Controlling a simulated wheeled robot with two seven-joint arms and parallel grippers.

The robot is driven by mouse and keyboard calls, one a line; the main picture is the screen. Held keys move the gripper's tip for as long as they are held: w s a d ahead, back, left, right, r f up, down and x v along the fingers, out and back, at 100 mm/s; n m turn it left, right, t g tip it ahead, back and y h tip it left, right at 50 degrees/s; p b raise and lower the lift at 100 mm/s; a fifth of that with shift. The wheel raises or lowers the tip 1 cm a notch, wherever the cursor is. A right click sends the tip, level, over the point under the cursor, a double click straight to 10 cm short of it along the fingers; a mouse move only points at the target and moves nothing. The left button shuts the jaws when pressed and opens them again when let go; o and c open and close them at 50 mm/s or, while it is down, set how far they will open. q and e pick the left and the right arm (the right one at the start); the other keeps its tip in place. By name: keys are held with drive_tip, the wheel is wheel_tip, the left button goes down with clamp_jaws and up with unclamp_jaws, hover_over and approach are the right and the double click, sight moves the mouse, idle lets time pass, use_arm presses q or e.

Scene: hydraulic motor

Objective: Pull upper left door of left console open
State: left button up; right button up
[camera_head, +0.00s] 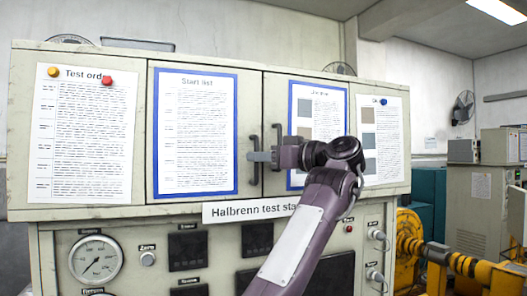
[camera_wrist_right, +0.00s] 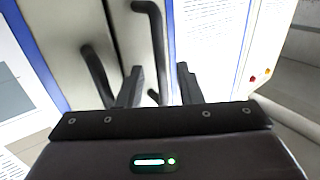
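The left console's upper left door (camera_head: 243,90) carries a blue-framed "Start list" sheet and looks closed. Its dark vertical handle (camera_head: 252,174) is on its right edge; it also shows in the right wrist view (camera_wrist_right: 155,30). My right gripper (camera_head: 258,157) is at this handle, its arm reaching in from the lower right. In the right wrist view, the fingers (camera_wrist_right: 160,85) are apart, one on each side of the handle, with gaps showing. Whether either finger touches it I cannot tell. My left gripper is out of view.
A second door handle (camera_head: 278,145) sits just right of the first, close to the gripper, on the neighbouring door (camera_head: 272,95). Below is a panel with a gauge (camera_head: 96,258) and displays. Yellow machinery (camera_head: 410,238) stands at right.

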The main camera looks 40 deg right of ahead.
drive_tip(key=shift+s+d+r, duration=0.1)
drive_tip(key=shift+s, duration=0.2)
drive_tip(key=c, duration=0.4)
clamp_jaws()
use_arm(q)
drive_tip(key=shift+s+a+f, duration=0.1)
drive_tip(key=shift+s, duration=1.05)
